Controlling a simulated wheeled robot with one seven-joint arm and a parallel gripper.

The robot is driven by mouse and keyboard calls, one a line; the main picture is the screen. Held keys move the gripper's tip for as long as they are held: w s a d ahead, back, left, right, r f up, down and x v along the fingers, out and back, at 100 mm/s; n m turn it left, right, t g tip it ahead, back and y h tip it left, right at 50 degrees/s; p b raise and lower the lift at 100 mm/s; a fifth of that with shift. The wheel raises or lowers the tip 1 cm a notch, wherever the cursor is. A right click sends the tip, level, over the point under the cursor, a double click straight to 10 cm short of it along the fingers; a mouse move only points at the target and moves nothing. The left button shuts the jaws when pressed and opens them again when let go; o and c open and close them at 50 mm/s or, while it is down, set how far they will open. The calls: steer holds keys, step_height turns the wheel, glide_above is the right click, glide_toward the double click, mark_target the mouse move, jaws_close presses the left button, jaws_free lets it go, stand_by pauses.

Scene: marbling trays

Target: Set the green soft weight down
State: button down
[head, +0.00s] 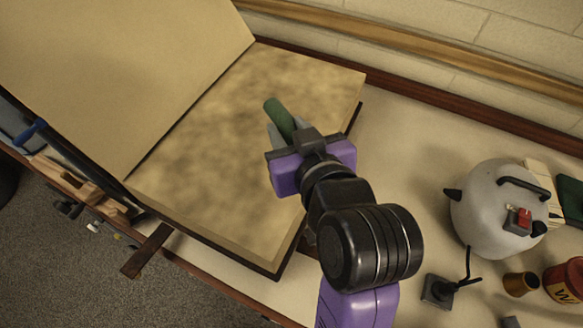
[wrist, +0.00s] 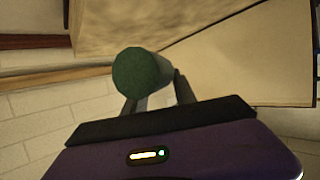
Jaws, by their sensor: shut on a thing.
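The green soft weight (head: 279,118) is a dark green, rounded cylinder. My gripper (head: 287,133) is shut on it, and the weight sticks out past the fingertips, tilted, over the right-hand page of a large open book (head: 250,150). In the wrist view the round end of the weight (wrist: 141,72) faces the camera between the two fingers (wrist: 155,98). The page is mottled brown and lies below the weight in the head view. I cannot tell whether the weight touches the page. My gripper hides part of the page's right side.
The book's other board (head: 120,60) rises at the upper left. A grey rounded pot (head: 490,212) with a black handle stands at right, near a red jar (head: 566,281) and a small brass cup (head: 521,285).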

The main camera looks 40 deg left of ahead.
step_height(320, 180, down, 12)
steer(key=shift+r, duration=0.1)
stand_by(0.4)
steer(key=c, duration=1)
jaws_free()
steer(key=b+v, duration=0.1)
steer(key=v, duration=1.1)
